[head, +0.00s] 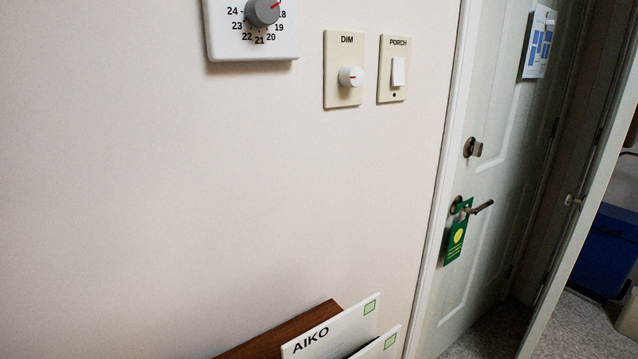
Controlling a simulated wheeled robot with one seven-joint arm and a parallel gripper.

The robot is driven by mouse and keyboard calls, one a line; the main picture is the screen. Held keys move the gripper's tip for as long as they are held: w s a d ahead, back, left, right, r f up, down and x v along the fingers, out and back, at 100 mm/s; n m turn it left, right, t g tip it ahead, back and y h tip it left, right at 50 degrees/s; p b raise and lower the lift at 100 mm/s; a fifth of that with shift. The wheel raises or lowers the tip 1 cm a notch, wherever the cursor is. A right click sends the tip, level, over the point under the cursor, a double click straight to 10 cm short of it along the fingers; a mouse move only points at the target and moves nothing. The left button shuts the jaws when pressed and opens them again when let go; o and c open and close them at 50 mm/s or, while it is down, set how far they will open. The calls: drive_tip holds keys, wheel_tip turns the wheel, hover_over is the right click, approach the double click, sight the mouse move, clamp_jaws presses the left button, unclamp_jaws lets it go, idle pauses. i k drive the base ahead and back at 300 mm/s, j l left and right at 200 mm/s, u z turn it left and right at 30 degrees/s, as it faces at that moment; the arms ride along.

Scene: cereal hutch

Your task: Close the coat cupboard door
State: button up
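A pale door panel (575,240) stands ajar at the right edge, seen nearly edge-on, with a small knob or latch (573,200) on its left side. It looks like the coat cupboard door, but no label confirms this. Its top and hinge side are out of the picture. Just left of it is a pale green panelled door (500,150) in a white frame. That door has a lever handle (479,208), a green hanging tag (457,236) and a round lock (473,147), and it appears shut. My gripper is not in view.
Past the ajar panel, a blue bin (604,250) and a beige object (628,315) stand on grey carpet. A thermostat (252,42), a dimmer (344,90) and a porch switch (393,88) are on the wall. A brown wooden holder (275,335) with white cards (335,330) is below.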

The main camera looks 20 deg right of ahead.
sight(610, 138)
drive_tip(key=i+l+z, duration=0.2)
drive_tip(key=l, duration=0.25)
drive_tip(key=i+l+z, duration=0.15)
drive_tip(key=l, duration=0.25)
drive_tip(key=i+l+z, duration=0.2)
drive_tip(key=l, duration=0.2)
drive_tip(key=i+l+z, duration=0.2)
drive_tip(key=l, duration=0.2)
drive_tip(key=i, duration=0.05)
